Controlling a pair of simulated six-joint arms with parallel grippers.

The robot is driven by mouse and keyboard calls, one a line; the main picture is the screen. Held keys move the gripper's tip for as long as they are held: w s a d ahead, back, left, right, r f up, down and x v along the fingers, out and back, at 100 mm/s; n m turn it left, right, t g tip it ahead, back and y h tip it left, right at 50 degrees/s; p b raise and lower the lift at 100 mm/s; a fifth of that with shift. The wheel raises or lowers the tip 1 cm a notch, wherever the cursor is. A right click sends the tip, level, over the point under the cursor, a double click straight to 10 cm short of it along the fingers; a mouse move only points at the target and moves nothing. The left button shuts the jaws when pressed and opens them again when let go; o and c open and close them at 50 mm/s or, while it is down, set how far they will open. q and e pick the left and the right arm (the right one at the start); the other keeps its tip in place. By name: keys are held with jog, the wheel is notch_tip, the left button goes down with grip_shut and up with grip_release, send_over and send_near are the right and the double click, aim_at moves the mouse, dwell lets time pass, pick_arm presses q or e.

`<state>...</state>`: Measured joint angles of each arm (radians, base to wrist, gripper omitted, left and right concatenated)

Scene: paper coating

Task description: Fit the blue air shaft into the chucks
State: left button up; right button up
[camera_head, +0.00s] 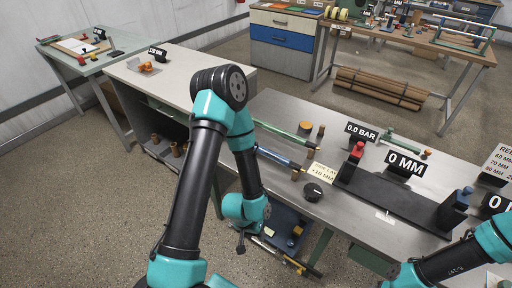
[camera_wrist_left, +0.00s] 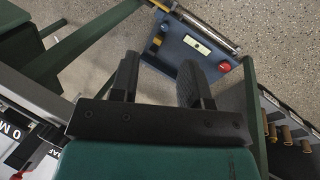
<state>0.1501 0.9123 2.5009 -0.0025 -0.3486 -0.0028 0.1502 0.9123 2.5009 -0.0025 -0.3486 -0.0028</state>
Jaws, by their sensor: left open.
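The blue air shaft (camera_head: 273,156) lies on the grey bench, partly hidden behind my left arm. Its right end is near a small brown post. The chucks appear to be the uprights on a long black base (camera_head: 392,201): one with a red top (camera_head: 357,152) at its left end, one dark blue block (camera_head: 457,198) at its right end. No shaft shows between them. My left gripper (camera_head: 241,243) hangs low at the bench's front, apart from the shaft. In the left wrist view its fingers (camera_wrist_left: 158,78) are spread and empty. My right arm enters at lower right; its gripper is out of view.
A green shaft (camera_head: 283,131) lies behind the blue one. A black knob (camera_head: 312,192) and several signs stand on the bench. Below the left gripper is a blue-grey unit with a red button (camera_wrist_left: 224,67). A shelf with brown rolls (camera_wrist_left: 286,132) is at right in the wrist view.

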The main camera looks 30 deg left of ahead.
dwell(0.4)
pick_arm(q)
jog(key=o, duration=0.4)
